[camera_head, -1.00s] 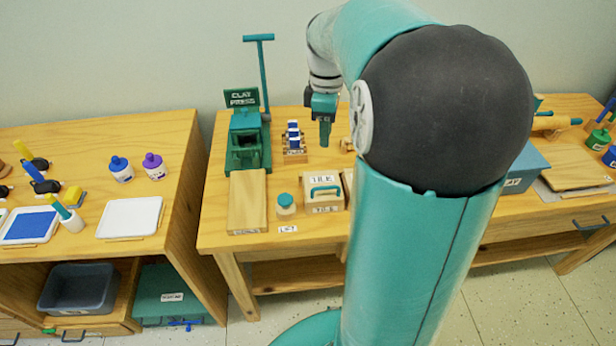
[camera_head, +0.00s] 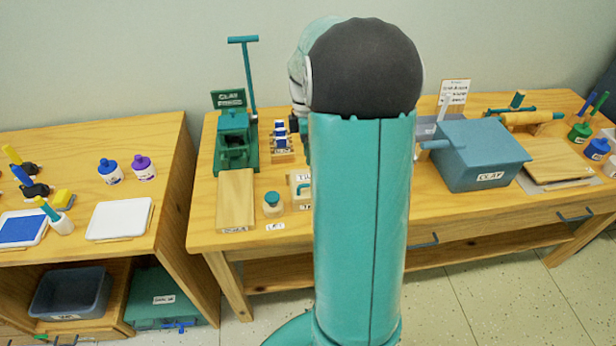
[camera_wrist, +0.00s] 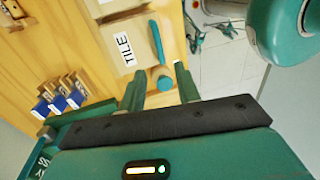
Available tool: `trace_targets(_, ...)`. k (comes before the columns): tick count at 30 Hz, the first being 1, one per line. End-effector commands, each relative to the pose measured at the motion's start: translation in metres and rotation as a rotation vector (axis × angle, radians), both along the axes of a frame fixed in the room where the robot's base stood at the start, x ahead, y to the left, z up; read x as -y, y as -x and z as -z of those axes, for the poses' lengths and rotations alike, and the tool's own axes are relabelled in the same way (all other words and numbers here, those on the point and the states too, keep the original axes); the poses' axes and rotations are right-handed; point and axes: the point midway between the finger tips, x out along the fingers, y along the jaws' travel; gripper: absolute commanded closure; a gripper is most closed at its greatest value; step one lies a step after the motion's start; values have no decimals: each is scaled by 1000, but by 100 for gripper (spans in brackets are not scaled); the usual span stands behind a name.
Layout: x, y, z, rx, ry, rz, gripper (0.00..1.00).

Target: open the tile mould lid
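The tile mould is a pale wooden box (camera_wrist: 122,50) with a TILE label on its lid and a teal bar handle (camera_wrist: 156,43) in the wrist view. The lid looks closed. In the head view only the left part of the mould (camera_head: 299,200) shows; my arm hides the rest. My gripper (camera_wrist: 158,71) is open and empty, its two fingers apart in front of the handle's near end. A small pot with a teal lid (camera_wrist: 162,79) appears between the fingers in the picture; it also stands left of the mould in the head view (camera_head: 272,203).
A green clay press (camera_head: 234,135) with a tall lever and a wooden block (camera_head: 236,197) stand left of the mould. A rack with blue-topped pieces (camera_head: 281,142) is behind it. A blue-grey clay box (camera_head: 480,155) stands to the right. The table's front edge is close.

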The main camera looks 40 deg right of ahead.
Motion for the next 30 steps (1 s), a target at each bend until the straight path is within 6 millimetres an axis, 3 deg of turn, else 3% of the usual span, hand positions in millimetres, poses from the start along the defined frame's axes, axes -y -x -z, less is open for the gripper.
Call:
trace_targets(6, -6, 7, 43, -2, -2, -2, 67)
trace_targets(12, -11, 11, 71, -1, -2, -4, 67)
trace_targets(24, -12, 12, 80, 1, 0, -4, 67)
trace_targets(29, -11, 12, 80, 1, 0, -4, 99)
trace_targets(30, -11, 12, 80, 2, 0, -4, 100)
